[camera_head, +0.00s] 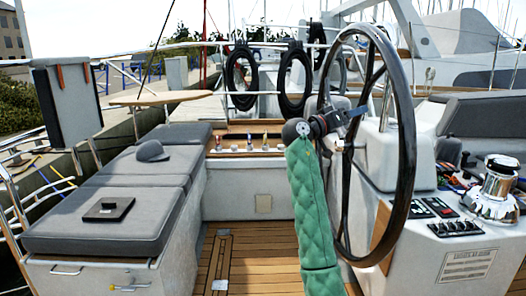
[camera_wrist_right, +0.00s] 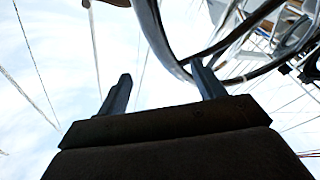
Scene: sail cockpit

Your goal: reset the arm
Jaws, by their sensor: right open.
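My right arm, in a green padded sleeve (camera_head: 308,200), rises from the bottom middle of the head view. My right gripper (camera_head: 358,110) is at its upper end, pointing right, and overlaps the left part of the large dark steering wheel (camera_head: 405,150). My left gripper is not in view.
Grey cushions (camera_head: 100,222) on the left bench carry a dark cap (camera_head: 152,150) and a flat black box (camera_head: 108,209). A chrome winch (camera_head: 492,190) and switch panels (camera_head: 455,229) sit at right. The wooden floor (camera_head: 260,250) left of my arm is clear.

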